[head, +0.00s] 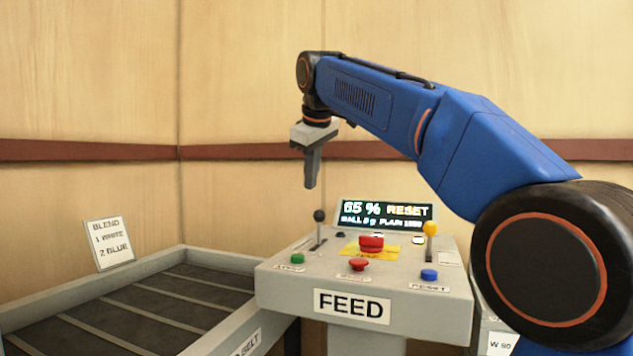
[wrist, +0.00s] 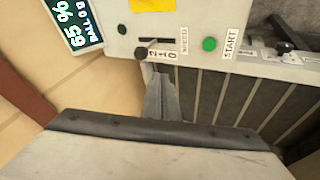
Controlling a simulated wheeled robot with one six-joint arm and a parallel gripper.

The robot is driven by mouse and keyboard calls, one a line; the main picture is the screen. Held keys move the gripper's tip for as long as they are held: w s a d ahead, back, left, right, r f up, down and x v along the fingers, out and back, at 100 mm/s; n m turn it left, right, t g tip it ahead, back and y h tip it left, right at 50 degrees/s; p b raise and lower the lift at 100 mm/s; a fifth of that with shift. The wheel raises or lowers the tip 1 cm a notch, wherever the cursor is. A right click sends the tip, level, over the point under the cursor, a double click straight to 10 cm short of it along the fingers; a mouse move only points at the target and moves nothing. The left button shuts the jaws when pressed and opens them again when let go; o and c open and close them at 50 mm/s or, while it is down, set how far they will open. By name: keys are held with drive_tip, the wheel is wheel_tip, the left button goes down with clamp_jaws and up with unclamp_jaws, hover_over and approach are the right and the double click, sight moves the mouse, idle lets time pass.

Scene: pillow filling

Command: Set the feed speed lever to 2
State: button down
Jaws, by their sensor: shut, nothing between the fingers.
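The feed speed lever (head: 319,216) has a black ball knob and stands in a slot at the left of the FEED panel (head: 275,274). In the wrist view its knob (wrist: 141,53) shows near the 2 end of the scale (wrist: 163,54), which reads 2, 1, 0 beside the slot. I cannot tell exactly which mark its stem stands at. My gripper (head: 311,186) points down, above and apart from the lever. Its fingers (wrist: 163,80) are together and empty in the wrist view, near the panel edge in the picture.
The panel also has a green START button (head: 298,259), a red mushroom button (head: 371,243), a smaller red button (head: 359,265), a blue RESET button (head: 429,275) and a yellow-knobbed lever (head: 430,228). A belt tray (head: 120,291) lies left.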

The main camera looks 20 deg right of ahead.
approach(319, 216)
drive_tip(key=a+f, duration=0.3)
drive_tip(key=a, duration=0.1)
drive_tip(key=shift+w+d+f, duration=0.5)
drive_tip(key=shift+w+d, duration=0.2)
drive_tip(key=shift+w, duration=0.15)
drive_tip(key=shift+w+d+f, duration=0.5)
drive_tip(key=shift+w+d, duration=0.2)
drive_tip(key=shift+w, duration=0.1)
drive_tip(key=shift+w+d+r, duration=0.25)
drive_tip(key=shift+w+d, duration=0.5)
drive_tip(key=shift+w, duration=0.3)
drive_tip(key=shift+s, duration=0.1)
